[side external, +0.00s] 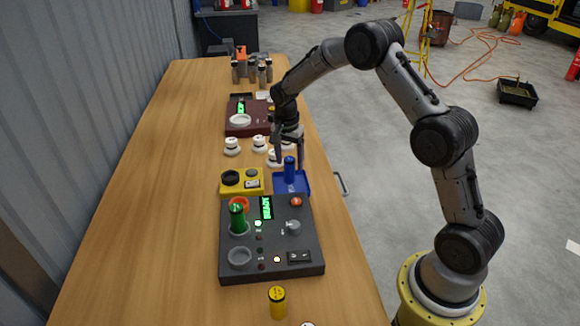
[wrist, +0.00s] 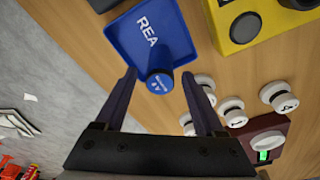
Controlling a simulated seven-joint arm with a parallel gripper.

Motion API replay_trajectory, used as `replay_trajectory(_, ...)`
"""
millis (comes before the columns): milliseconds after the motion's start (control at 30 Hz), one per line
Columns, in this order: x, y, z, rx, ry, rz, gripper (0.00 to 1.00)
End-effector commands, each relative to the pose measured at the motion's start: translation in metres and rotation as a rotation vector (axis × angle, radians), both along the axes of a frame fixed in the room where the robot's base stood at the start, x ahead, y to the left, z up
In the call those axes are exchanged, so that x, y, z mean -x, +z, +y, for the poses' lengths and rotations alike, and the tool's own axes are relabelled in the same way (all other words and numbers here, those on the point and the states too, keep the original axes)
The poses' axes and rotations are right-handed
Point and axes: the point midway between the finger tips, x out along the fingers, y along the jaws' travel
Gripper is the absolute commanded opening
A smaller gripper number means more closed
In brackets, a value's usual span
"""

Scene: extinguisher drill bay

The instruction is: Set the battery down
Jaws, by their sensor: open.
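A blue cylindrical battery (side external: 290,172) stands upright on the blue tray (side external: 304,188) by the table's right edge. In the wrist view its labelled round top (wrist: 160,83) shows over the near edge of the tray (wrist: 122,32), which carries white letters starting "REA". My gripper (side external: 289,163) is above the tray, pointing down. Its fingers are spread, one on each side of the battery top, with gaps visible in the wrist view (wrist: 158,76). A green battery (side external: 238,218) stands in a ring of the dark console (side external: 272,258). A yellow battery (side external: 277,302) stands on the table in front.
A yellow box (side external: 242,181) with a black knob is just left of the tray. Several white numbered knobs (side external: 232,146) and a dark red device (side external: 240,128) are behind. Grey cylinders (side external: 262,75) stand farther back. The table's left side (side external: 150,190) is clear.

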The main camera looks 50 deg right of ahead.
Motion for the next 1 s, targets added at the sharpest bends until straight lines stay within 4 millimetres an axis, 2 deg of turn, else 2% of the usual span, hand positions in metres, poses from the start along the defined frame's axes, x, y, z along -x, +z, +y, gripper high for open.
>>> replay_trajectory(100, 0.0, 0.028, 0.003, 0.001, 0.0, -0.005, 0.71)
replay_trajectory(300, 0.001, 0.064, 0.008, 0.0, -0.001, -0.003, 0.71)
replay_trajectory(500, 0.002, 0.084, 0.01, 0.0, 0.0, -0.001, 0.71)
replay_trajectory(733, 0.005, 0.095, 0.014, 0.001, 0.021, -0.007, 0.71)
replay_trajectory(867, 0.024, 0.126, 0.028, 0.003, 0.124, -0.035, 0.71)
replay_trajectory(1000, 0.068, 0.173, 0.055, 0.017, 0.334, -0.087, 0.71)
